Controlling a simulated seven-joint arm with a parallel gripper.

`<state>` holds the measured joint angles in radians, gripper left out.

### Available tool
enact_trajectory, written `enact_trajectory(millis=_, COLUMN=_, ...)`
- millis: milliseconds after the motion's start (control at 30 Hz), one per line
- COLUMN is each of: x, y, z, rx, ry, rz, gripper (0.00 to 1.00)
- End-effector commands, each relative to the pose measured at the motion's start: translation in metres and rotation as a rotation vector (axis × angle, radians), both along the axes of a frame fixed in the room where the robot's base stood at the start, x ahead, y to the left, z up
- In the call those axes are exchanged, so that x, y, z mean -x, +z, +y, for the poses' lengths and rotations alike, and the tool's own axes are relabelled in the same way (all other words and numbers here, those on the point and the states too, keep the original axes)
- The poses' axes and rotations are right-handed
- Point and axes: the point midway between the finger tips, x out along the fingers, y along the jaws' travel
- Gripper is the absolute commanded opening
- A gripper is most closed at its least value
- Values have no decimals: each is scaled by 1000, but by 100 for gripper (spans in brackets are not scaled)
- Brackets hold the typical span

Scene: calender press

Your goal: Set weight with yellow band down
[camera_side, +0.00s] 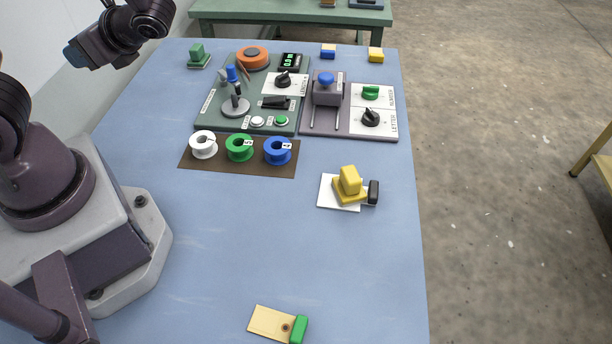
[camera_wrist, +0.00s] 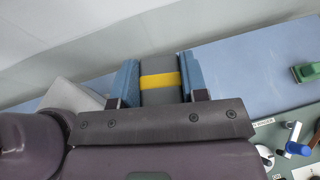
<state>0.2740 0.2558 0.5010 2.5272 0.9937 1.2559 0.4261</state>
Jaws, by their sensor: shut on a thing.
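The weight with the yellow band (camera_wrist: 160,96) is a dark grey block, seen in the wrist view between the blue fingers of my gripper (camera_wrist: 158,82). My gripper is shut on it, one finger on each side, and the band runs across its middle. In the side view my gripper (camera_side: 76,54) is raised at the far left, around the table's back left edge. The weight cannot be made out clearly there. What lies under the weight is hidden, and its height above the table is hard to tell.
A green block (camera_side: 197,52) stands at the table's back left. The green panel (camera_side: 209,113) with knobs and a lever lies right of it. Spools stand on a brown mat (camera_side: 188,162). The blue table's (camera_side: 230,235) middle is clear.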

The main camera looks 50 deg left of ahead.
Motion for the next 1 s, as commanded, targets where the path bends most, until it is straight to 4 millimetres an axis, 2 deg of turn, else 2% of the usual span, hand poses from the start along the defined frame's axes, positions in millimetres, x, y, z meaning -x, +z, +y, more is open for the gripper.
enact_trajectory(millis=33, x=0, y=5, z=-1, rx=-1, ry=4, rz=-3, gripper=1)
enact_trajectory(millis=267, x=12, y=-15, z=-30, rx=-2, ry=169, rz=5, gripper=1)
enact_trajectory(millis=467, x=20, y=-31, z=-64, rx=-2, ry=355, rz=5, gripper=1)
enact_trajectory(millis=567, x=24, y=-40, z=-90, rx=-2, ry=488, rz=5, gripper=1)
enact_trajectory(millis=733, x=27, y=-54, z=-148, rx=-2, ry=796, rz=6, gripper=1)
enact_trajectory(millis=1000, x=12, y=-56, z=-246, rx=-1, ry=1340, rz=4, gripper=1)
